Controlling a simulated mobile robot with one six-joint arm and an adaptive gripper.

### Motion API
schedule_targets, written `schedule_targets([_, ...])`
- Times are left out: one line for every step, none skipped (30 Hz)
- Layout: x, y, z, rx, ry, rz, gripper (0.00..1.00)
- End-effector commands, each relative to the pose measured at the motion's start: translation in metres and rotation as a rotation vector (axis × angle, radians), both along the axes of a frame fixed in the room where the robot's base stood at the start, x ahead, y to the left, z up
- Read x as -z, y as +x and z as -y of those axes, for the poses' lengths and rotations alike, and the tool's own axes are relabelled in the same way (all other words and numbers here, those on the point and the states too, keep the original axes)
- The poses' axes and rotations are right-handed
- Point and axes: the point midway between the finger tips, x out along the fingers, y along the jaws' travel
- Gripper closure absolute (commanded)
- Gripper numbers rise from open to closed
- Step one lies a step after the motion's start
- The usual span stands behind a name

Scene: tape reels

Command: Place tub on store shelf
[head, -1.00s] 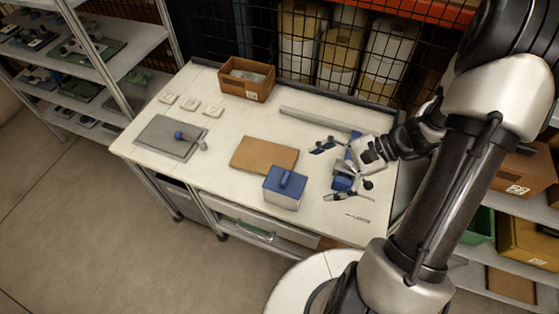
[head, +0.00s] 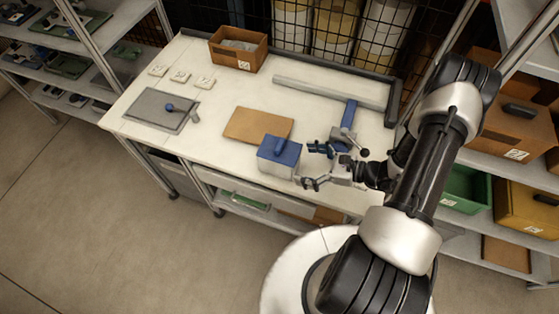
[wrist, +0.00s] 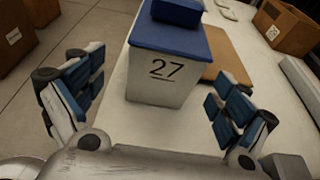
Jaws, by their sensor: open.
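The tub (head: 278,160) is a light grey box with a blue lid and a blue handle block on top. It stands upright on the white workbench (head: 225,135), near the front edge. In the wrist view the tub (wrist: 162,75) shows the number 27 on its side. My gripper (head: 310,165) is open just right of the tub, its fingers pointing at it. In the wrist view my gripper (wrist: 155,95) has a finger at each side, with the tub ahead, between and beyond the fingertips. I cannot tell which shelf is the store shelf.
A brown cardboard pad (head: 258,125) lies behind the tub. A blue-handled tool (head: 346,122) stands behind my gripper. A cardboard bin (head: 238,50) is at the back. Shelving with a green bin (head: 466,188) stands right, and another rack (head: 75,60) stands left.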

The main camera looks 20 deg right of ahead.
Motion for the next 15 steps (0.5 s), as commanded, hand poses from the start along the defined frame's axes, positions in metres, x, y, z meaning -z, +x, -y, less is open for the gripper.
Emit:
schedule_targets([0.005, 0.005, -0.01, -0.006, 0.0, -0.001, 0.06])
schedule_targets([0.006, 0.008, -0.014, -0.006, 0.0, -0.001, 0.06])
schedule_targets([0.008, 0.012, -0.018, -0.005, 0.0, 0.0, 0.06])
schedule_targets([0.009, 0.014, -0.021, -0.005, 0.0, 0.0, 0.06])
schedule_targets([0.01, 0.016, -0.023, -0.003, 0.001, -0.001, 0.06])
schedule_targets([0.01, 0.018, -0.026, -0.003, 0.001, -0.001, 0.06])
schedule_targets([0.011, 0.019, -0.028, -0.003, 0.001, 0.0, 0.06])
schedule_targets([0.011, 0.02, -0.029, -0.002, 0.001, 0.0, 0.06])
schedule_targets([0.011, 0.021, -0.03, -0.001, 0.0, 0.0, 0.06])
schedule_targets([0.012, 0.022, -0.031, -0.001, 0.0, 0.0, 0.06])
schedule_targets([0.012, 0.024, -0.032, -0.002, 0.0, 0.0, 0.06])
schedule_targets([0.013, 0.027, -0.036, -0.004, 0.0, 0.001, 0.06])
schedule_targets([0.014, 0.029, -0.038, -0.005, 0.0, 0.002, 0.06])
schedule_targets([0.015, 0.033, -0.042, -0.005, 0.0, 0.002, 0.06])
schedule_targets([0.016, 0.037, -0.046, -0.006, -0.001, 0.002, 0.06])
